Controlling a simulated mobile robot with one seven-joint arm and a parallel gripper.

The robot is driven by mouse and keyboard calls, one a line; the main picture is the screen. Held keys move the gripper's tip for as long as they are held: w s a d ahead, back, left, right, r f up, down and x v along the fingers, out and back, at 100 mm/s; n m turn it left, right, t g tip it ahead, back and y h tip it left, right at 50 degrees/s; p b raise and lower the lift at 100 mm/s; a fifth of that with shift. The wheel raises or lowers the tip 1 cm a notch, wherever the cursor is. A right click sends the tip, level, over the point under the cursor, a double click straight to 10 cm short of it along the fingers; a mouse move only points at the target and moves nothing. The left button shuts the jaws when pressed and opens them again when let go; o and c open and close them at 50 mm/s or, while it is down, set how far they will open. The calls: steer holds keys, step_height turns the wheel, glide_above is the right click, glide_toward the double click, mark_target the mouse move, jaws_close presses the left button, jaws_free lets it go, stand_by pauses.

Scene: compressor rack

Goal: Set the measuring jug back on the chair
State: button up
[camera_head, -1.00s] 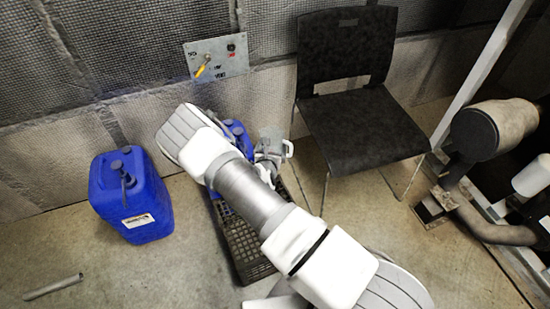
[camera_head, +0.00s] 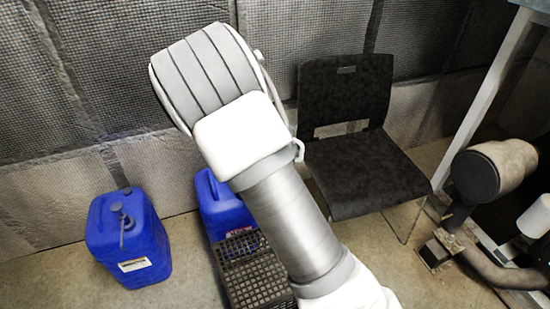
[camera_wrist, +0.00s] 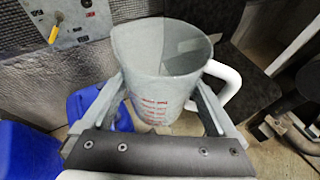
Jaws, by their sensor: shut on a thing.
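The measuring jug (camera_wrist: 160,85) is a translucent grey jug with red markings and a white handle on its right side. In the wrist view it sits upright between the fingers of my gripper (camera_wrist: 160,108), which is shut on it. The black chair (camera_head: 365,168) stands by the wall at right in the head view, its seat empty. Part of it also shows behind the jug at right in the wrist view (camera_wrist: 262,92). In the head view my arm hides the gripper and nearly all of the jug.
A dark crate (camera_head: 245,272) stands on the floor left of the chair, with a blue canister (camera_head: 222,205) at it. Another blue canister (camera_head: 135,240) stands further left. Pipework (camera_head: 490,170) is right of the chair. A wall panel with a yellow lever (camera_wrist: 70,22) shows in the wrist view.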

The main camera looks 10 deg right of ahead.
steer(key=s+d+r, duration=0.2)
steer(key=s+r, duration=0.6)
steer(key=r, duration=0.1)
steer(key=shift+d+r, duration=0.25)
steer(key=shift+d, duration=0.05)
